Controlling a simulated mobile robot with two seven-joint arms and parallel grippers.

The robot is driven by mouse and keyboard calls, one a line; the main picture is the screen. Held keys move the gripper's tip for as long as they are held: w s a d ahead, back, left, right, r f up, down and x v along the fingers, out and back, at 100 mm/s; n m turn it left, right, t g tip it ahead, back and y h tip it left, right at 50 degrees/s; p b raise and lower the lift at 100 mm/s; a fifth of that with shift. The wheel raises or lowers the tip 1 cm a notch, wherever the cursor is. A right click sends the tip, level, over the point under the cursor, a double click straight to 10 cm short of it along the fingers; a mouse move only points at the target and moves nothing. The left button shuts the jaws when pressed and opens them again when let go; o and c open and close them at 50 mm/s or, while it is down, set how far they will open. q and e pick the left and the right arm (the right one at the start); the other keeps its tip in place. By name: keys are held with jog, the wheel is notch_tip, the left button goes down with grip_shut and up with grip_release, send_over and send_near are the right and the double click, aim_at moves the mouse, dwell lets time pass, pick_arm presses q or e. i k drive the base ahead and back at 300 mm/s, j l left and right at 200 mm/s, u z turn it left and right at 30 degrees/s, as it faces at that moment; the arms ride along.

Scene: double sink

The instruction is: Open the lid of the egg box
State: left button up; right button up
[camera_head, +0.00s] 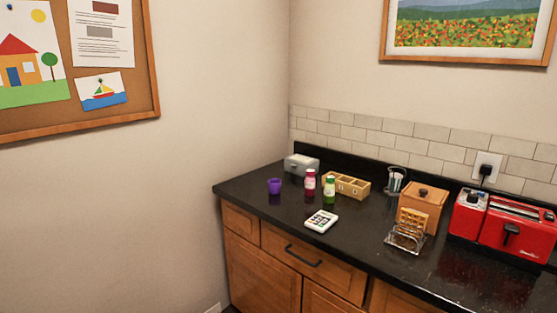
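A small grey box (301,165) sits at the back left corner of the dark counter, against the wall. It looks like the egg box, with its lid apparently shut, but it is too small and far off to be sure. No eggs show. Part of its lower right side is hidden behind a bottle with a pink label. Neither of my grippers is in view.
On the dark counter (272,219) stand a purple cup (274,186), a pink bottle (310,184), a green bottle (329,190), a wooden divided tray (352,187), a white calculator-like device (321,221), a toast rack (406,236), a wooden canister (423,208) and a red toaster (520,236).

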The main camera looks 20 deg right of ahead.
aim_at(296, 161)
jog(key=i+j, duration=0.55)
jog(key=i+j+u, duration=0.1)
jog(key=i+j, duration=0.45)
jog(key=j, duration=0.25)
